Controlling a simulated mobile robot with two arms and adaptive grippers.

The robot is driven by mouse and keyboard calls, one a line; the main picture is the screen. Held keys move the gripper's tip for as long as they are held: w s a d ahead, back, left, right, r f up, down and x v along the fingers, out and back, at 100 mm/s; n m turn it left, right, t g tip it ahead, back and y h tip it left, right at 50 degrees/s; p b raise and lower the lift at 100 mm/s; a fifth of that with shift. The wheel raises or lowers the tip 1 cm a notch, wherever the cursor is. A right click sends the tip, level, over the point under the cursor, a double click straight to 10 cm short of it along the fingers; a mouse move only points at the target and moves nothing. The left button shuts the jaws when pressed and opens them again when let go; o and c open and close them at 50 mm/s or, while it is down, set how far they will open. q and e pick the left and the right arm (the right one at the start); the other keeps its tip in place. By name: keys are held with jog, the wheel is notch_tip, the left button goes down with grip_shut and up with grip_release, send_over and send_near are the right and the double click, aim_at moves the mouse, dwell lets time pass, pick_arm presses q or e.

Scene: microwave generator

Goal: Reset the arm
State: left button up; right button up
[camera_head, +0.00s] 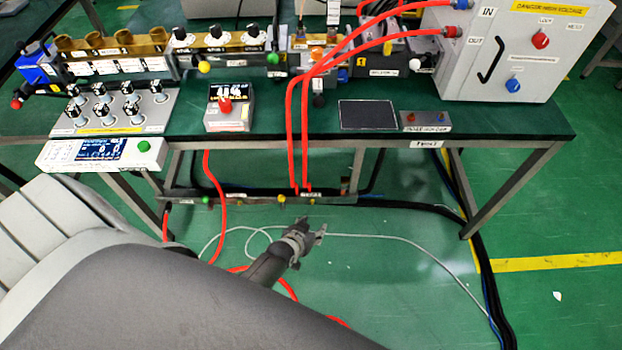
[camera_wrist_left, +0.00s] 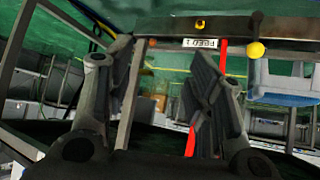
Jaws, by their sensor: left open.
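My left arm crosses the lower left of the head view. Its left gripper (camera_head: 312,232) is below the front edge of the workbench (camera_head: 290,130), over the green floor, apart from the bench. In the left wrist view the two fingers of the left gripper (camera_wrist_left: 160,95) stand apart with nothing between them. A lower bench rail with a label (camera_wrist_left: 185,42) and a yellow knob (camera_wrist_left: 256,50) shows beyond the fingers. My right gripper is in neither view.
The bench carries a control panel (camera_head: 115,112), a red-knob box (camera_head: 229,108) and a grey high-voltage cabinet (camera_head: 515,50). Red hoses (camera_head: 291,130) hang down to the lower rail (camera_head: 260,196). Cables lie on the floor. Open floor (camera_head: 560,220) is at the right.

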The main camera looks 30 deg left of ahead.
pick_arm(q)
jog(key=s+f+m+g, duration=0.1)
jog(key=s+f, duration=0.4)
jog(key=s, duration=0.7)
jog(key=s+f+m+g, duration=0.1)
jog(key=s+f+g, duration=0.3)
jog(key=s, duration=0.8)
jog(key=s+f+m+g, duration=0.1)
jog(key=s+f+g, duration=0.2)
jog(key=s+f, duration=0.4)
jog(key=s, duration=0.6)
jog(key=shift+d+f, duration=0.25)
jog(key=shift+f, duration=0.05)
